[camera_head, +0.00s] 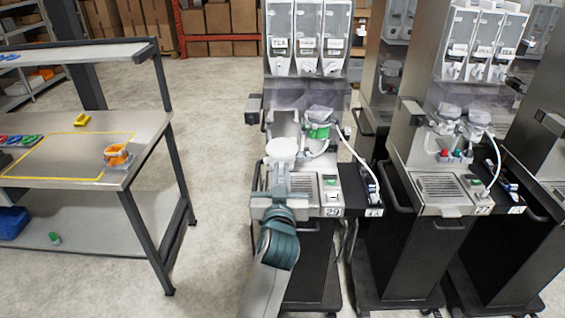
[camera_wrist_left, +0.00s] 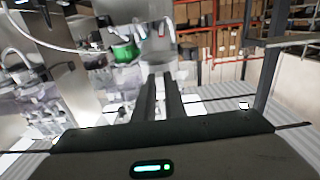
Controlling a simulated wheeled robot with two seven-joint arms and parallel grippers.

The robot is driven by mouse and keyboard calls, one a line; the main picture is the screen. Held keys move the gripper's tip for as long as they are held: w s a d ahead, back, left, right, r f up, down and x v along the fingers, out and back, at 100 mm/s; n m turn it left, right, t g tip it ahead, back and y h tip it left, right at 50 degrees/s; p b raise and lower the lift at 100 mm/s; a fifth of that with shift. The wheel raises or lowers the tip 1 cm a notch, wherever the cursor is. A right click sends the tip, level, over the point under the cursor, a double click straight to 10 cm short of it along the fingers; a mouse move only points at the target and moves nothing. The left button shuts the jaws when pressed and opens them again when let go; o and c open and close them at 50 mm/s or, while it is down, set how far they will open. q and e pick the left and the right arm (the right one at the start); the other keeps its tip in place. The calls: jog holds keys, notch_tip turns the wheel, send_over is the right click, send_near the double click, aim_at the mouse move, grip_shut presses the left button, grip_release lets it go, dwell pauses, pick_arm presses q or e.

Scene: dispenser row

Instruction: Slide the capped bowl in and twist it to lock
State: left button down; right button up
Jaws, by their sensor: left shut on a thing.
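The capped bowl (camera_head: 281,147) shows in the head view as a pale, round-topped piece at the end of my left gripper (camera_head: 280,168). My left gripper is shut on it and holds it in front of the left bay of the dispenser marked 29 (camera_head: 330,181). The bay (camera_head: 285,122) behind it looks empty. I cannot tell whether the bowl touches the dispenser. In the left wrist view the two dark fingers of my left gripper (camera_wrist_left: 161,100) point toward the machine, but the bowl is hard to make out there. My right gripper is not in view.
A clear bowl (camera_head: 319,112) with a green part (camera_head: 319,132) fills the neighbouring bay; the green part also shows in the left wrist view (camera_wrist_left: 124,52). A white hose (camera_head: 352,150) hangs at right. A workbench (camera_head: 150,128) with an orange piece (camera_head: 117,154) stands left.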

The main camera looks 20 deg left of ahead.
aim_at(283, 161)
pick_arm(q)
jog(key=shift+w+r, duration=0.25)
jog(key=shift+r, duration=0.05)
jog(key=shift+w, duration=0.2)
jog(key=shift+w+a, duration=0.1)
jog(key=shift+w, duration=0.3)
jog(key=shift+b+x, duration=0.35)
jog(key=shift+x, duration=0.6)
jog(key=shift+b+x, duration=0.5)
jog(key=shift+x, duration=2.4)
jog(key=shift+f, duration=0.1)
jog(key=shift+w+a+b, duration=0.1)
jog(key=shift+w+b, duration=0.1)
jog(key=shift+b, duration=0.1)
